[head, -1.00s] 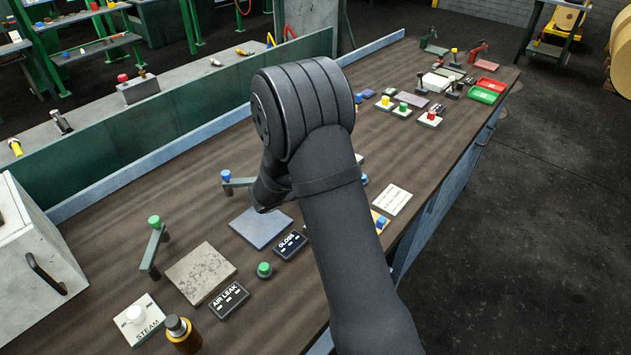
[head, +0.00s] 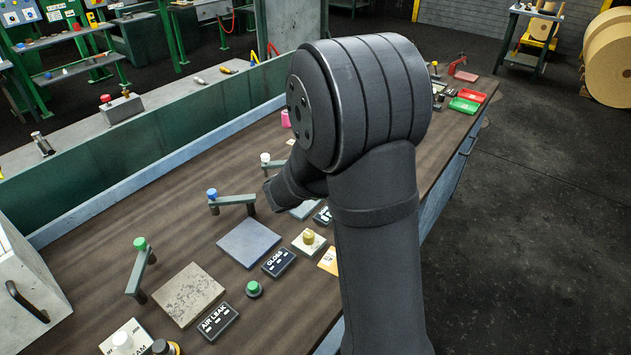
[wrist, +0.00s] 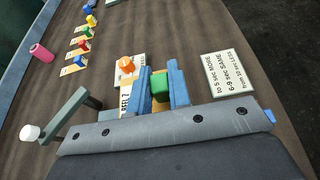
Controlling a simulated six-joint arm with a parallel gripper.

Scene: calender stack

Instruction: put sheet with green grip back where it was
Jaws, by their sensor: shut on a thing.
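My gripper (wrist: 160,88) shows in the wrist view, with its two blue fingers closed on a green grip (wrist: 160,85). The sheet under this grip is mostly hidden by the fingers and the gripper body. A strip of tan shows beside the grip, and I cannot tell whether it belongs to that sheet. A card reading REEL 7 (wrist: 124,104) lies just left of the fingers, with an orange grip (wrist: 126,65) at its far end. In the head view my arm hides the gripper and the held grip.
A written card (wrist: 228,75) lies right of the fingers. A white-knobbed lever (wrist: 70,115) stands at left. Several small sheets with coloured grips and a pink cylinder (wrist: 41,53) lie farther off. The head view shows a GLOSS label (head: 278,262) and a yellow-gripped sheet (head: 309,242).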

